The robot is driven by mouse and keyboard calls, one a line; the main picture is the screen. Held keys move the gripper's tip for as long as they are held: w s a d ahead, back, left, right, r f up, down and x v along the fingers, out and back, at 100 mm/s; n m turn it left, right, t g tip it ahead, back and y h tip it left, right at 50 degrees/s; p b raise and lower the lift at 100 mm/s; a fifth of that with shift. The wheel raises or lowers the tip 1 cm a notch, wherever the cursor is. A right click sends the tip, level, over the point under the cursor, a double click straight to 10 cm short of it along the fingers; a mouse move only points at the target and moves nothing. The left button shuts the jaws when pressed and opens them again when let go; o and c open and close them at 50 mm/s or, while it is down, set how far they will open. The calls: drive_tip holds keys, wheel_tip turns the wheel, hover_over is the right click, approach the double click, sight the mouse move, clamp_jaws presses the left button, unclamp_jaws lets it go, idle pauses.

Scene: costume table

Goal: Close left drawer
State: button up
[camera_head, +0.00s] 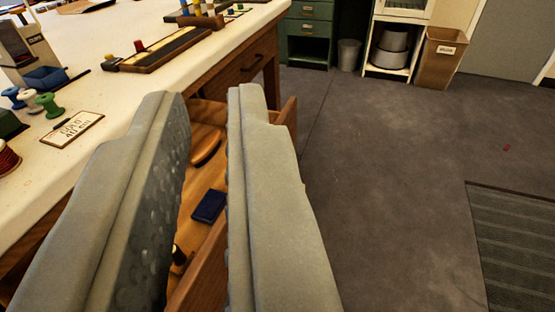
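A wooden drawer (205,272) stands pulled out from the side of the long table, in the lower left of the view. Inside it lie a brown oval object (205,149), a dark blue box (209,206) and a small dark item (179,256) partly hidden by a finger. My gripper (208,95) is open, its two grey padded fingers apart. They appear over the drawer in the view, with the drawer's inside showing between them. The right finger hides much of the drawer front. I cannot tell whether either finger touches the drawer.
A second drawer (258,60), shut, sits farther along the table (220,45). Thread spools (48,104), a card (72,129) and a wooden tray (168,48) lie on the tabletop. Open floor (400,160) lies right, with a striped mat (520,245). A bin (348,56) and shelves stand behind.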

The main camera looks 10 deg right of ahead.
drive_tip(key=w+d+f+m, duration=0.1)
drive_tip(key=w+d, duration=0.1)
drive_tip(key=w, duration=0.2)
drive_tip(key=w+d+f+m, duration=0.1)
drive_tip(key=w+f, duration=0.1)
drive_tip(key=w, duration=0.3)
drive_tip(key=w+d+f+m+h, duration=0.1)
drive_tip(key=w+d+f+m, duration=0.1)
drive_tip(key=w, duration=0.2)
drive_tip(key=shift+w+d, duration=0.35)
drive_tip(key=shift+w, duration=0.05)
clamp_jaws()
drive_tip(key=w+d+f+m+y, duration=0.1)
drive_tip(key=w+d+f+m, duration=0.2)
drive_tip(key=w+d+f, duration=0.35)
drive_tip(key=w+d+f+m+y, duration=0.2)
drive_tip(key=w+d+f+m, duration=0.1)
drive_tip(key=w+f, duration=0.65)
drive_tip(key=m+y, duration=0.3)
drive_tip(key=m, duration=0.1)
approach(294, 130)
drive_tip(key=w, duration=0.5)
drive_tip(key=shift+w+a+r, duration=0.15)
drive_tip(key=shift+w+a, duration=0.1)
drive_tip(key=shift+a, duration=0.4)
drive_tip(key=shift+a, duration=0.1)
